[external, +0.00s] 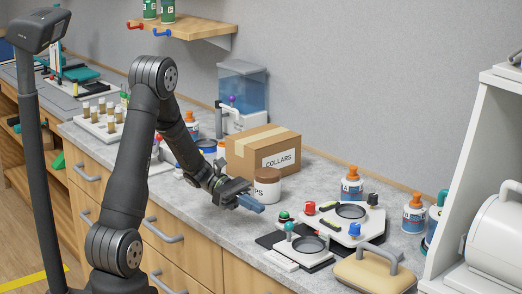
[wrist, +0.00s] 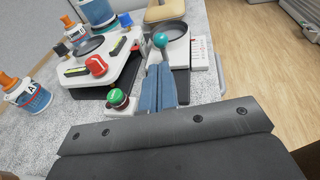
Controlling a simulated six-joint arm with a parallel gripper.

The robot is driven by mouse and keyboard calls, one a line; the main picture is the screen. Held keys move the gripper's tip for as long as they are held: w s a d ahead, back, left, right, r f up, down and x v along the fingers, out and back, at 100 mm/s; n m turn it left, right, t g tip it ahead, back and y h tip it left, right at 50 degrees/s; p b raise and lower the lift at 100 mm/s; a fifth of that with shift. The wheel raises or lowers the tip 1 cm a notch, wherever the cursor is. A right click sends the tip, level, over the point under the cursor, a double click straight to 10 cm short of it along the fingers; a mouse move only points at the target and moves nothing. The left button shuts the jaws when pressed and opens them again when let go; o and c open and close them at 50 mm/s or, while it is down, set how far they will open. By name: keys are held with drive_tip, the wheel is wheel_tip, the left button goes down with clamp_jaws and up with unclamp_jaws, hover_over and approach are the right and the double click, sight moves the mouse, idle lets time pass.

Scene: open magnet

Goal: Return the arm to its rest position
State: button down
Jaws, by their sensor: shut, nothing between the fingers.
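My arm reaches over the grey counter (external: 180,205) in the external view, bent at the elbow. My gripper (external: 258,207) hangs above the counter, just in front of the white jar with a brown lid (external: 267,186). In the wrist view my gripper (wrist: 158,75) shows its blue fingers pressed together with nothing between them. Beyond the fingertips is a white device with a round dark plate and a teal knob (wrist: 160,40). A green button (wrist: 117,97) is left of the fingers. I cannot tell if the fingers touch anything.
A larger white device with a red knob (external: 310,208) stands right of my gripper. A cardboard box (external: 263,150) is behind it. Orange-capped bottles (external: 352,185) stand along the wall. A tan case (external: 375,268) is at the front right. A wooden shelf (external: 195,28) hangs above.

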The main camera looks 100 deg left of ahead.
drive_tip(key=x, duration=0.7)
drive_tip(key=shift+w+d, duration=0.15)
drive_tip(key=shift+d, duration=0.05)
drive_tip(key=s+a, duration=0.4)
drive_tip(key=shift+a, duration=0.2)
drive_tip(key=v, duration=1.3)
drive_tip(key=shift+m, duration=0.4)
